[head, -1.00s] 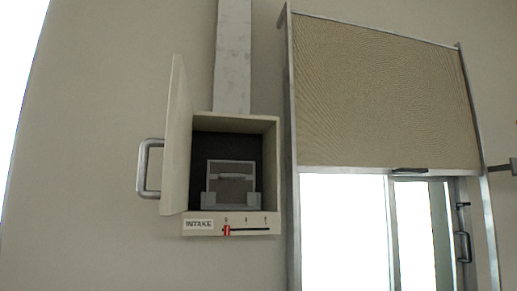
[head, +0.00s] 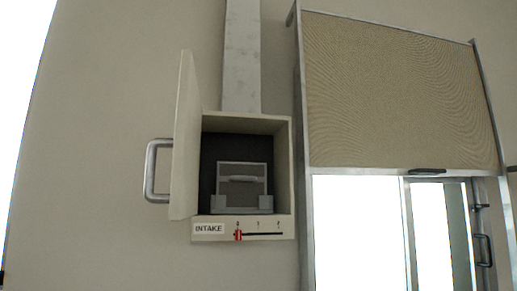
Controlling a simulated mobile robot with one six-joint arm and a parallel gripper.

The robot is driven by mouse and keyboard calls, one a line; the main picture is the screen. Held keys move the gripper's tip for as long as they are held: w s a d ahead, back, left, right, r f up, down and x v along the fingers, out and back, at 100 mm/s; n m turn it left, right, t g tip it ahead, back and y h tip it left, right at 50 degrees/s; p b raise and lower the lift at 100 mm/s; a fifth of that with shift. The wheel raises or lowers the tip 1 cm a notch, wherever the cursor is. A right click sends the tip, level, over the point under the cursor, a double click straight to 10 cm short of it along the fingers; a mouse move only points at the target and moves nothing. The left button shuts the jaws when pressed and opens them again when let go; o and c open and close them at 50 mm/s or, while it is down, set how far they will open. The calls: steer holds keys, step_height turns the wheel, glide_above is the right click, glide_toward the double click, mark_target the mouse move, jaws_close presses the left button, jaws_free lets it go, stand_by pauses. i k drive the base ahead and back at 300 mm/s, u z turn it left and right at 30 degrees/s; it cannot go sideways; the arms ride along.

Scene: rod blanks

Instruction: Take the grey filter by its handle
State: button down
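The grey filter (head: 243,194) stands upright inside the open intake box (head: 283,170) on the wall. Its light grey handle (head: 240,178) is a horizontal bar across its upper front. The filter's lower corners sit behind two grey holder blocks (head: 220,204). The box door (head: 187,140) is swung open to the left, with a metal pull handle (head: 153,170) on its outer side. My gripper is not in view.
A panel under the box bears an INTAKE label (head: 209,229) and a slider with a red knob (head: 238,235) at its left end. A metal duct (head: 241,60) rises above the box. To the right is a metal-framed window (head: 355,230) with a tan blind (head: 395,95).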

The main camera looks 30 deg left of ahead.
mark_target(241, 183)
steer(key=z, duration=0.05)
steer(key=k, duration=1.05)
steer(key=u, duration=1.3)
steer(key=i, duration=1)
steer(key=u, duration=0.15)
steer(key=k, duration=0.5)
steer(key=z, duration=0.55)
steer(key=i, duration=0.55)
steer(key=z, duration=0.1)
